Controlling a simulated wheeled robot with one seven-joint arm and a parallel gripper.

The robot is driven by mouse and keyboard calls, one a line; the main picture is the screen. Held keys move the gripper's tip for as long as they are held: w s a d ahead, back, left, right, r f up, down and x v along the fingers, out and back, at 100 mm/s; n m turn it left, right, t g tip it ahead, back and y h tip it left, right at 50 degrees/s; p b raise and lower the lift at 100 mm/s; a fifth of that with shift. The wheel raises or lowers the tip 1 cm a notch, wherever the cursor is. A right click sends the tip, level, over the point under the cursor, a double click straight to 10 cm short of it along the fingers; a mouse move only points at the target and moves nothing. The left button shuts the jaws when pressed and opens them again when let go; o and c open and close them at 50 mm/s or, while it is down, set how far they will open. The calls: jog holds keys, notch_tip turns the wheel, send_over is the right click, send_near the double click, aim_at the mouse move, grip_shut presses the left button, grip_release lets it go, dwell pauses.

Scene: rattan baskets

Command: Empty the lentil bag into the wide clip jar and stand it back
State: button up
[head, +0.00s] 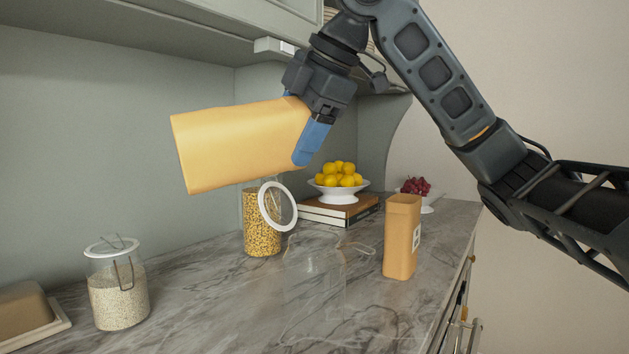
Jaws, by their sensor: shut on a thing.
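My gripper (309,135), with blue fingers, is shut on the right end of a yellow-tan bag (235,145). The bag lies nearly level in the air, its broad end to the left. I take it to be the lentil bag; I see no label on it, no stream from it, and cannot tell how full it is. Below its right part stands a glass jar (262,230) of yellow grains with its white-rimmed lid open. In front of that, a faint, clear, empty-looking jar (312,275) stands on the counter. Which one is the wide clip jar is unclear.
An orange-brown pack (402,240) with a label stands upright at right. A lidded jar of pale grains (118,290) and a tan block on a dish (25,315) stand at left. Behind are lemons (338,173) in a white bowl on books and dark red fruit (414,186). A cabinet overhangs.

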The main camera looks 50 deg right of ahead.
jog(key=shift+s+d+r+m+t+y, duration=0.1)
jog(key=shift+s+d+m+t+y, duration=0.2)
jog(key=shift+y, duration=0.35)
jog(key=shift+d+r+m+t+y, duration=0.1)
jog(key=shift+d+t+y, duration=0.3)
jog(key=shift+y, duration=0.25)
dwell(1.6)
